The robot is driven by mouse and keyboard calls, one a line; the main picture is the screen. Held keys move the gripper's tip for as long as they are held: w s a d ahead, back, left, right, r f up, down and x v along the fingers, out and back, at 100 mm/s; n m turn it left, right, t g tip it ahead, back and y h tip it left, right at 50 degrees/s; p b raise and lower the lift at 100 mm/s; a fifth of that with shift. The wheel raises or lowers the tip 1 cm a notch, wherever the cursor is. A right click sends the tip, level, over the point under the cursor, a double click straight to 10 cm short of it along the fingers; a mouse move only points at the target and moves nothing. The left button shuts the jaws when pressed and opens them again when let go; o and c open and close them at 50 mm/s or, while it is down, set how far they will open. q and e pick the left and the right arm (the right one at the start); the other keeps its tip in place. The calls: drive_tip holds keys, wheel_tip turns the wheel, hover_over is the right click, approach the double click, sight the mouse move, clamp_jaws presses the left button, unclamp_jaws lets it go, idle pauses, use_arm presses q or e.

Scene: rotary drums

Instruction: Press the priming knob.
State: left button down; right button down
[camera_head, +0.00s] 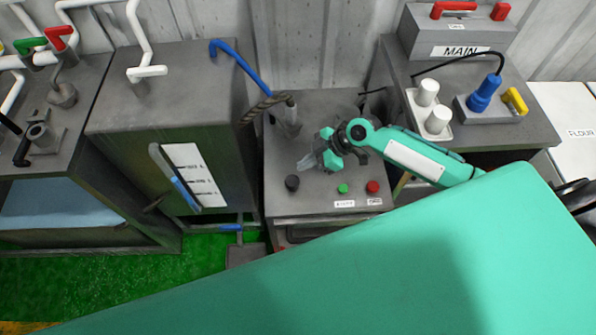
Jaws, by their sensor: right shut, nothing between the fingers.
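A low grey cabinet (318,205) stands in the middle of the view. On its top, near the front, are a black round knob (292,183), a green button (342,188) and a red button (372,187). I cannot tell for certain which of these is the priming knob; its label is not readable. My right gripper (306,163) is shut and empty over the cabinet top, behind the buttons and to the right of the black knob. It looks apart from the knob. My left gripper is not in view.
A metal fitting (287,120) with a dark hose rises at the cabinet's back left. At right, a counter (530,130) carries the MAIN box (450,42), white cylinders and a blue plug (484,93).

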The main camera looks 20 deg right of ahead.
sight(298, 181)
drive_tip(key=x, duration=0.3)
drive_tip(key=shift+a+p, duration=0.2)
drive_tip(key=shift+p, duration=0.2)
wheel_tip(298, 181, down, 2)
drive_tip(key=shift+f+p, duration=0.25)
drive_tip(key=shift+p, duration=0.05)
drive_tip(key=shift+d+f, duration=0.1)
drive_tip(key=shift+f, duration=0.75)
drive_tip(key=shift+f, duration=0.15)
wheel_tip(298, 181, down, 3)
drive_tip(key=b, duration=0.4)
drive_tip(key=shift+f, duration=0.25)
drive_tip(key=shift+s, duration=0.1)
